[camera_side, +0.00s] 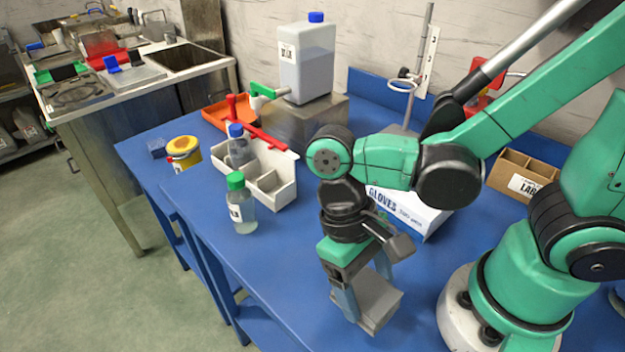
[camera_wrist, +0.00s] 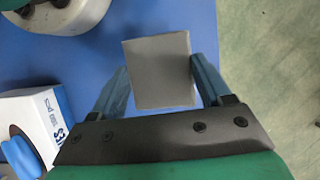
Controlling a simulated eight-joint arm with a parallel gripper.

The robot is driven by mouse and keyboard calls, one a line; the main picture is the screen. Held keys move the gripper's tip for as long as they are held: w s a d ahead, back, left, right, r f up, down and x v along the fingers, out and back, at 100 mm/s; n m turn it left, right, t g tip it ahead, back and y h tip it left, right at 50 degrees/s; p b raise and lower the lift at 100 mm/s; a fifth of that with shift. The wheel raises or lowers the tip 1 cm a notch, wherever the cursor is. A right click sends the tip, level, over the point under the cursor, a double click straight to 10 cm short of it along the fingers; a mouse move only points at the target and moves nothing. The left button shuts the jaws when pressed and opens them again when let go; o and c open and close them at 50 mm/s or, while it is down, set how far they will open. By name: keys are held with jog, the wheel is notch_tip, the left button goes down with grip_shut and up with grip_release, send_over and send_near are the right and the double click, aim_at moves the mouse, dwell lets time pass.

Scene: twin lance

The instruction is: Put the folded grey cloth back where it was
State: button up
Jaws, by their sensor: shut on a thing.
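The folded grey cloth (camera_side: 378,300) is a flat, squarish grey block near the front of the blue table (camera_side: 290,285). My gripper (camera_side: 364,288) points down and is shut on the cloth, one finger on each side. In the wrist view the cloth (camera_wrist: 158,72) fills the space between the two blue-grey fingertips of my gripper (camera_wrist: 160,84), with blue tabletop around it. I cannot tell whether the cloth touches the table or hangs slightly above it.
A glove box (camera_side: 410,212) stands behind my gripper. A green-capped bottle (camera_side: 241,205) and a white divided tray (camera_side: 272,180) stand to the left. A large blue-capped jug (camera_side: 308,62) is at the back. The tabletop left of my gripper is clear.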

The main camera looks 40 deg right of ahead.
aim_at(363, 302)
jog(key=shift+f, duration=2.2)
jog(key=o, duration=1.1)
jog(key=shift+r, duration=0.1)
jog(key=v, duration=1.2)
jog(key=w+d+t, duration=0.2)
jog(key=d+t, duration=0.1)
jog(key=t, duration=0.1)
jog(key=w+d+t, duration=0.3)
jog(key=d, duration=0.1)
jog(key=w+d+r+t, duration=0.1)
jog(key=w+d+t, duration=0.1)
jog(key=d+t, duration=0.2)
jog(key=shift+w+d+t, duration=0.15)
jog(key=shift+w+t, duration=0.1)
jog(key=shift+t, duration=0.05)
